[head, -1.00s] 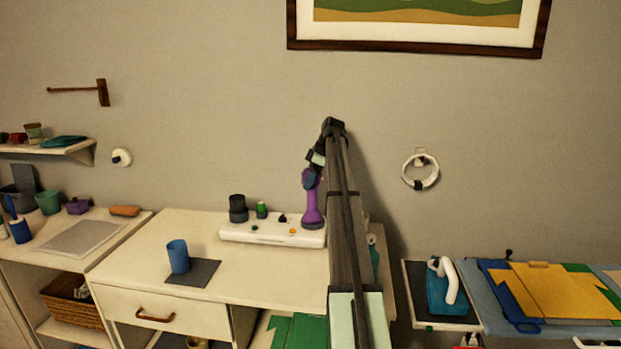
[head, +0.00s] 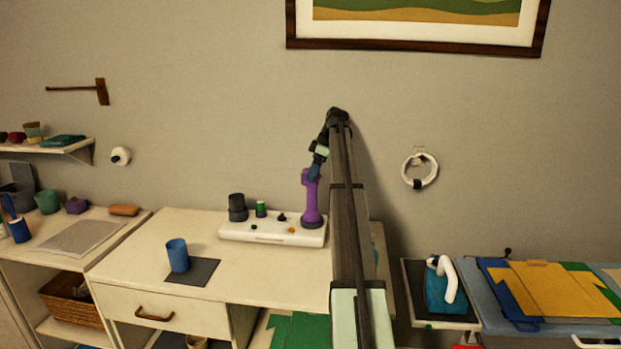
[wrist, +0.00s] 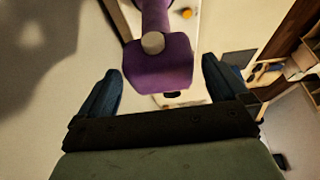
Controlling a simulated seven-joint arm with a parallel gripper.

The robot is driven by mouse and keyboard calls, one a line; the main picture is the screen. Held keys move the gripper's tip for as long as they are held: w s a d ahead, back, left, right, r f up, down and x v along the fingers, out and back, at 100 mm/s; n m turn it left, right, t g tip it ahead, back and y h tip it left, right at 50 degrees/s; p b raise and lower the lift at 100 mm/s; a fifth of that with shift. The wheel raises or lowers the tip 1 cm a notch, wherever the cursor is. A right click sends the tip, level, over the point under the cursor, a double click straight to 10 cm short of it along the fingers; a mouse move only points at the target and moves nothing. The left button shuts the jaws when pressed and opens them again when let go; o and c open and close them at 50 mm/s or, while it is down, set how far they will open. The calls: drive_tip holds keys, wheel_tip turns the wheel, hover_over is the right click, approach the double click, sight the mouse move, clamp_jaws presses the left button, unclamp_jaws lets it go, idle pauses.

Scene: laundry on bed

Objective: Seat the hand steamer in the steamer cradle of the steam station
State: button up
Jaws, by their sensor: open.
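The purple hand steamer (head: 311,203) stands upright at the right end of the white steam station (head: 260,235). Its base meets the station there; the cradle itself is hidden beneath it. My gripper (head: 313,173) is at the top of the steamer in the head view. In the wrist view my gripper (wrist: 162,92) is open, with its blue fingers apart on either side of the steamer's purple head (wrist: 160,66), and gaps show on both sides. A grey round button shows on the steamer.
The station also carries a dark cylinder (head: 237,207) and a small green bottle (head: 261,209). A blue cup (head: 177,255) stands on a grey mat on the dresser (head: 130,250). A teal iron (head: 438,289) sits at right. A white ring (head: 419,170) hangs on the wall.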

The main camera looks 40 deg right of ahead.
drive_tip(key=v, duration=1)
